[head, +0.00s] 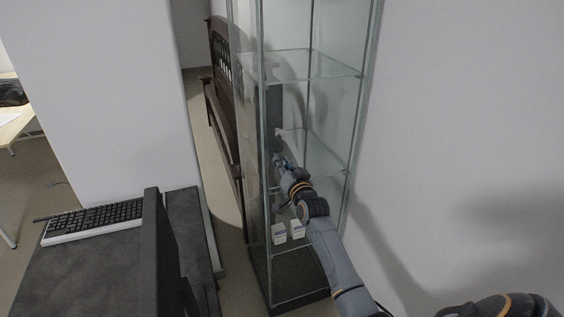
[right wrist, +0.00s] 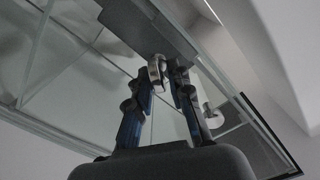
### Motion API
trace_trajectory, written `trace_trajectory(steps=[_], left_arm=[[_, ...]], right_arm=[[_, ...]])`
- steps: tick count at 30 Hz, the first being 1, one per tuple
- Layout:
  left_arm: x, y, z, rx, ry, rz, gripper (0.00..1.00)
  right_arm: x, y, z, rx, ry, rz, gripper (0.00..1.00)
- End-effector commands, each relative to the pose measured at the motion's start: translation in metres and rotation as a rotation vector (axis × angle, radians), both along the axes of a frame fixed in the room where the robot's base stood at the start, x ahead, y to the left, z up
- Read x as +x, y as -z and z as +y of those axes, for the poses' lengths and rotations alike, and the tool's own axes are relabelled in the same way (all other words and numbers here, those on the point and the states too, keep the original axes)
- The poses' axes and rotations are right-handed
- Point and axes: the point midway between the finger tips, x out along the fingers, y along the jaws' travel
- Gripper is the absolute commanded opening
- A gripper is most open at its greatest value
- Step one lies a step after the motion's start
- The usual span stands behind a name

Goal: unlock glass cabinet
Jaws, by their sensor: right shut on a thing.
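The tall glass cabinet (head: 318,120) with grey metal edges stands against the wall, its glass front apparently closed. My right gripper (head: 279,160) is at the cabinet's front, at about middle height, beside a dark vertical plate (head: 273,112). In the right wrist view, my right gripper (right wrist: 166,76) is shut on a small silvery metal piece (right wrist: 157,72) just below the dark plate (right wrist: 150,30). I cannot tell whether this piece is a key or part of the lock. My left gripper is not in view.
Small white boxes (head: 279,233) stand low in the cabinet. A dark wooden bed frame (head: 222,95) is behind it on the left. A keyboard (head: 95,219) lies on a dark surface at the left front. A white wall (head: 470,130) bounds the right side.

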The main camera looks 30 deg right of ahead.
Motion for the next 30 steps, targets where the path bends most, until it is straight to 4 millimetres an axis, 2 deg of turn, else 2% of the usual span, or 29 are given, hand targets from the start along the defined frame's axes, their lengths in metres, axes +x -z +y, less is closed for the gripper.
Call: trace_trajectory(steps=[21,30], left_arm=[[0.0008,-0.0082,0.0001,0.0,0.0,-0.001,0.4],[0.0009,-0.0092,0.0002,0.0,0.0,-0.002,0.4]], right_arm=[[-0.0008,0.0052,-0.003,0.663,0.0,-0.157,0.0],[-0.0011,0.0072,-0.0037,0.886,-0.001,-0.211,0.0]])
